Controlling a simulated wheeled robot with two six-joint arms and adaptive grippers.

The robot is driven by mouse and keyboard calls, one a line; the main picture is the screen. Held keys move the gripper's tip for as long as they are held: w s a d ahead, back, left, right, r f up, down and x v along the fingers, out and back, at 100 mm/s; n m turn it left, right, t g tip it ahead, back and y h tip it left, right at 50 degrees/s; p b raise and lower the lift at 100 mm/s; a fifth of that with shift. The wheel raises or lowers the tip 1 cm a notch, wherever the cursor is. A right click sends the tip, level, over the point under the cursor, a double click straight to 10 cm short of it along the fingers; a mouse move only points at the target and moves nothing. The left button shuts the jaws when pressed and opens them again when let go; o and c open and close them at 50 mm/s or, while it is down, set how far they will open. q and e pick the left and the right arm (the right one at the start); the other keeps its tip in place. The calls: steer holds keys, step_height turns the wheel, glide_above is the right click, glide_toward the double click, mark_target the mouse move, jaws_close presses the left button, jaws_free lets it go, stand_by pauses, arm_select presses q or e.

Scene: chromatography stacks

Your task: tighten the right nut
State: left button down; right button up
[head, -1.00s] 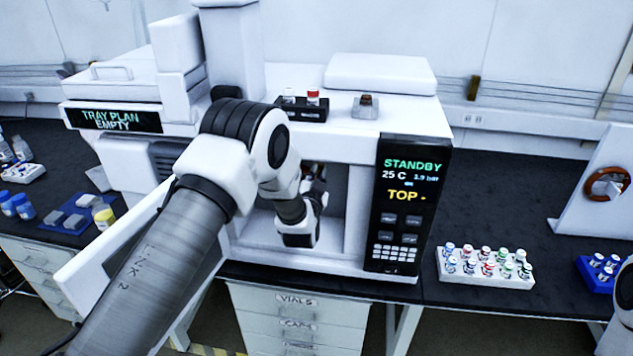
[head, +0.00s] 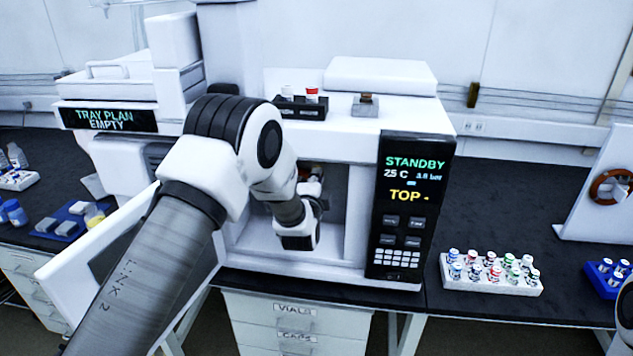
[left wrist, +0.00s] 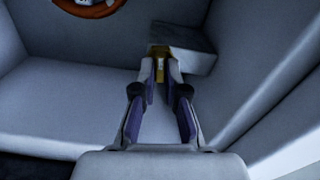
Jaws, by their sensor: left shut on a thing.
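My left arm reaches into the open compartment of the white instrument (head: 357,220). In the left wrist view my left gripper (left wrist: 160,72) is shut on a small brass-coloured nut (left wrist: 160,54) in front of a grey block (left wrist: 183,48). Its fingertips cover part of the nut, and I cannot tell how tight the nut sits. An orange-brown coil (left wrist: 95,8) shows at the top left of that view. In the head view the arm hides most of the compartment, including the nut.
The compartment's door (head: 65,275) stands open at the left. A control panel (head: 408,205) reads STANDBY, 25 C and TOP. A white vial rack (head: 490,285) and a blue rack (head: 603,285) lie at the right on the dark bench. Compartment walls are close around the gripper.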

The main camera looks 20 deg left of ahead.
arm_select(q)
steer(key=shift+f+m, duration=0.15)
steer(key=shift+m, duration=0.65)
steer(key=c, duration=1.2)
jaws_free()
steer(key=shift+d, duration=0.1)
steer(key=v, duration=1.2)
